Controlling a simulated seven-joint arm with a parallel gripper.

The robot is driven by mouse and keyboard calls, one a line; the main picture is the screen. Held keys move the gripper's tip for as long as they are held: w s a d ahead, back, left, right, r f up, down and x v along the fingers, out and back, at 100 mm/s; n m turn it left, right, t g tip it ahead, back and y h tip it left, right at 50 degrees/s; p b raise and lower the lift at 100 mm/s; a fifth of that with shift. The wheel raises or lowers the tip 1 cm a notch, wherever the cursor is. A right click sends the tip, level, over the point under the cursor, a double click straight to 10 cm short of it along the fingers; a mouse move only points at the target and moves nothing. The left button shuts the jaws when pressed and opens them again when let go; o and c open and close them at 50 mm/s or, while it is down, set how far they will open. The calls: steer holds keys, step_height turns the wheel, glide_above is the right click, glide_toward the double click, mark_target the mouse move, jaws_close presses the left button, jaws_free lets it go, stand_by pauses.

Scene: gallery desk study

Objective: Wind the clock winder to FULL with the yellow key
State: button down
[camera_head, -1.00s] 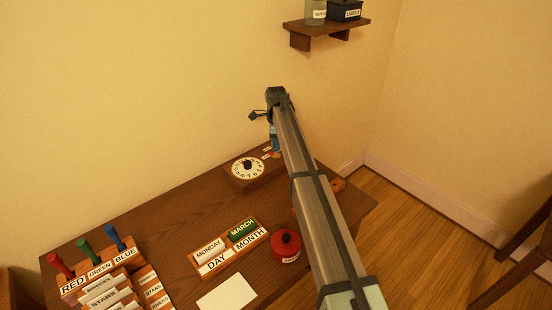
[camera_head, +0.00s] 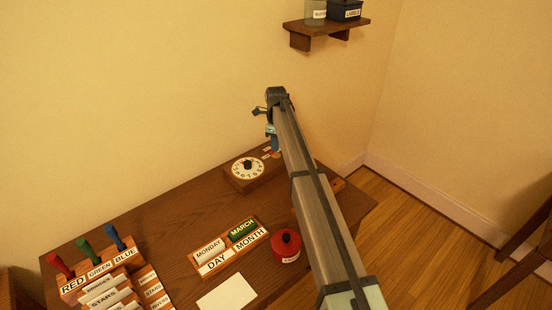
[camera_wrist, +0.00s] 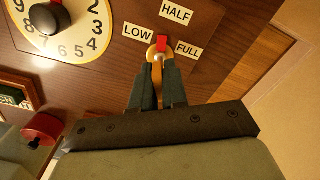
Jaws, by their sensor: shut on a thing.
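The clock winder's red pointer (camera_wrist: 162,42) points up toward the HALF label (camera_wrist: 176,11) in the wrist view. The LOW label (camera_wrist: 138,32) is to its left and the FULL label (camera_wrist: 188,49) to its right. The yellow key (camera_wrist: 157,73) stands at the winder's pale hub, just below the pointer. My gripper (camera_wrist: 157,76) is shut on the key, with a dark finger on each side. Its fingers (camera_head: 274,144) show partly beside my arm in the head view. My arm and fingers hide the key there.
A white numbered dial (camera_head: 237,172) with a black knob is left of the winder. A red round container (camera_head: 286,246) and a DAY/MONTH card holder (camera_head: 217,263) stand nearer on the desk. A wall shelf (camera_head: 331,31) is above right. Desk between holder and dial is clear.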

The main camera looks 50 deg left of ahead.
steer(key=shift+m, duration=1.5)
steer(key=shift+m, duration=1.5)
steer(key=shift+m, duration=1.5)
steer(key=c, duration=1.1)
jaws_free()
